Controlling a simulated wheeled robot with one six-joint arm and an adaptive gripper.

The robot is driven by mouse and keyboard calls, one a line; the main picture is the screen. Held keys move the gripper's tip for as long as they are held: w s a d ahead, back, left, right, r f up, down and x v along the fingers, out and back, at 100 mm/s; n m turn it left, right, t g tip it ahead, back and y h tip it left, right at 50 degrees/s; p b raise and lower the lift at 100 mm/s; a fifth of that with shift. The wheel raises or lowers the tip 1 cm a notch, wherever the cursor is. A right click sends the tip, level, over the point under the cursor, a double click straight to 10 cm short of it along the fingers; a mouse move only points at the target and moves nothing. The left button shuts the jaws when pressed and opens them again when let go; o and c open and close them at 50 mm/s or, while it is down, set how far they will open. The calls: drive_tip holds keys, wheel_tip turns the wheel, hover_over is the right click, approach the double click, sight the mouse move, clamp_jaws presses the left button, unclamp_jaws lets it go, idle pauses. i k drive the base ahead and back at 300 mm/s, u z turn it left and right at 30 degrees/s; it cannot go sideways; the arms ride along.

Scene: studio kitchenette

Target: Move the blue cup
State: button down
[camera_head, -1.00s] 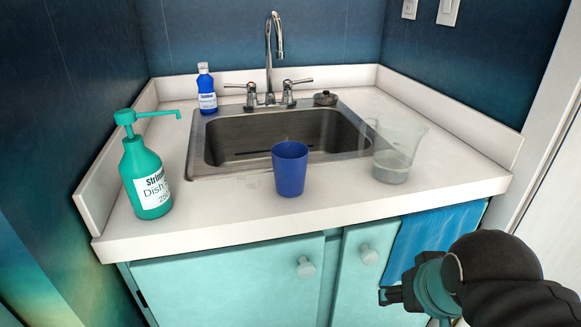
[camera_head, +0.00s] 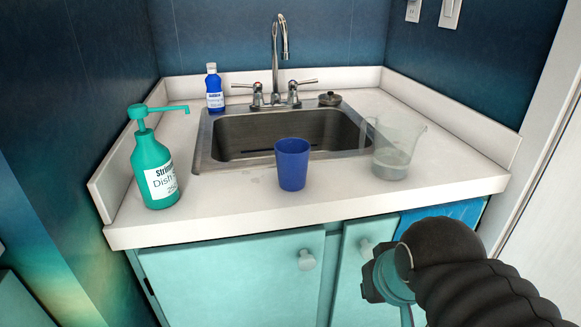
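The blue cup (camera_head: 292,165) stands upright on the white counter (camera_head: 235,212), at the front edge of the sink. My gripper (camera_head: 372,285) is at the lower right, in front of the cabinet doors, below the counter top and to the right of the cup. It is well apart from the cup. Its fingers are small, dark and partly hidden by my arm, so I cannot tell if they are open or shut.
A teal dish soap pump bottle (camera_head: 155,170) stands left of the cup. A clear jug (camera_head: 395,150) stands to its right. The steel sink (camera_head: 205,150), faucet (camera_head: 275,60) and small blue bottle (camera_head: 214,88) are behind. A blue towel (camera_head: 460,212) hangs below the counter's edge.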

sight(292, 156)
drive_tip(key=u, duration=0.25)
drive_tip(key=k, duration=0.7)
drive_tip(key=z, duration=1.05)
